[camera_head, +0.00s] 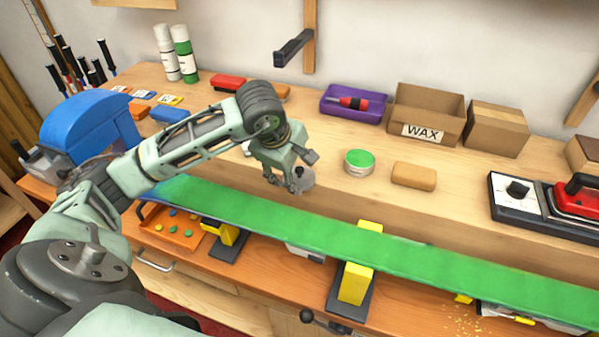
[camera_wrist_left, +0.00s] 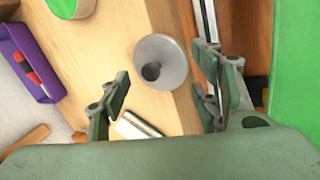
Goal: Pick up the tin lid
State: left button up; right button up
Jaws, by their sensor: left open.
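The tin lid (camera_wrist_left: 166,66) is a grey round disc with a dark knob in its middle. It lies on the wooden bench, between and just beyond the fingertips in the left wrist view. In the head view the lid (camera_head: 306,179) shows partly behind my left gripper (camera_head: 287,183), which is above the bench beside it. My left gripper (camera_wrist_left: 160,92) is open, with nothing between its fingers. A round tin with a green top (camera_head: 359,161) stands to the right of the lid. My right gripper is not in view.
A long green board (camera_head: 300,223) on yellow supports runs along the front, close to the lid. A tan block (camera_head: 414,175), purple tray (camera_head: 335,105) and wax box (camera_head: 398,108) stand to the right and behind. A pale object (camera_wrist_left: 138,124) lies near the left finger.

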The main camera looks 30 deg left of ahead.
aim_at(299, 173)
pick_arm(q)
jog(key=shift+x, duration=0.95)
jog(key=shift+w+f, duration=0.1)
jog(key=shift+f, duration=0.15)
jog(key=shift+c, duration=0.7)
jog(key=c, duration=0.7)
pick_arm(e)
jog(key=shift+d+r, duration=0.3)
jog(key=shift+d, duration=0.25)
pick_arm(q)
jog(key=shift+r, duration=0.1)
